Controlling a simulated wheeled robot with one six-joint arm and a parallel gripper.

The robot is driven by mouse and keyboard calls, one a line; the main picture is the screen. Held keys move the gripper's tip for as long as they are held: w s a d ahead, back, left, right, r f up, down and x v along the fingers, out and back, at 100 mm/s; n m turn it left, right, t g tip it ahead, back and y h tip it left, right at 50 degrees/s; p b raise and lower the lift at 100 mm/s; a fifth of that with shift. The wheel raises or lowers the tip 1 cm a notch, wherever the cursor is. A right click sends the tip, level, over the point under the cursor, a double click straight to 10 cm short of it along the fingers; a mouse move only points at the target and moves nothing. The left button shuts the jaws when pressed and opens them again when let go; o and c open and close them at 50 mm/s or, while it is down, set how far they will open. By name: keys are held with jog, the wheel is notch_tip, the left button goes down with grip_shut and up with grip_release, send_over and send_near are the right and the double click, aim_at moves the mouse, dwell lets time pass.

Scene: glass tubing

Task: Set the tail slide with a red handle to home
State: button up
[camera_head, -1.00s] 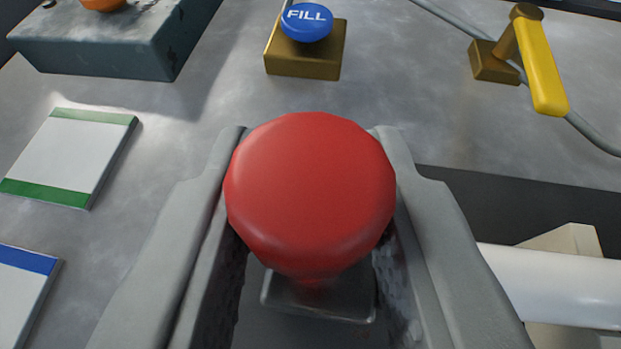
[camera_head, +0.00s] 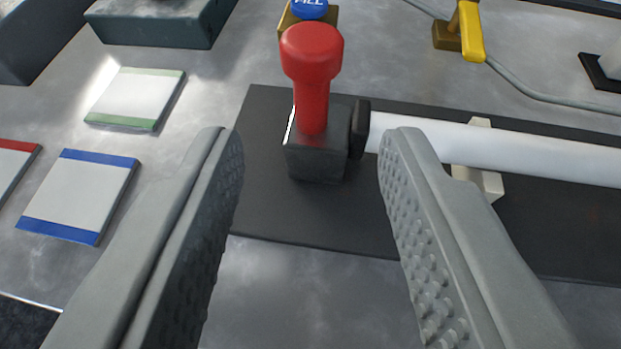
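The slide block sits on a black base plate (camera_head: 270,215). A black disc (camera_head: 359,128) on the block's right side meets the left end of a white tube (camera_head: 540,155). My gripper (camera_head: 305,140) is wide open and empty. Its fingers frame the slide from the near side and do not touch the handle.
A cream support (camera_head: 480,180) holds the tube. Behind the handle is a blue FILL button (camera_head: 309,8). A yellow lever (camera_head: 470,30) stands at the back right. White cards with green (camera_head: 136,98) and blue (camera_head: 78,195) bands lie left. The near metal bench is clear.

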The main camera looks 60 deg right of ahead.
jog(key=v, duration=0.7)
jog(key=shift+s+a+r, duration=0.15)
jog(key=shift+a, duration=0.2)
jog(key=shift+s, duration=0.1)
jog(key=s+a+r+n+t+y, duration=0.2)
jog(key=s+n+t+y, duration=0.1)
jog(key=s, duration=0.5)
jog(key=s+a+r+n+t+y, duration=0.3)
jog(key=s+n+t+y, duration=0.1)
jog(key=s, duration=0.3)
jog(key=s+a+r+n+t+y, duration=0.2)
jog(key=s+r+n+t+y, duration=0.1)
jog(key=s, duration=0.5)
jog(key=shift+s+a+n+t+y, duration=0.3)
jog(key=shift+n+t+y, duration=0.1)
jog(key=shift+n+y, duration=0.6)
jog(key=shift+d, duration=0.15)
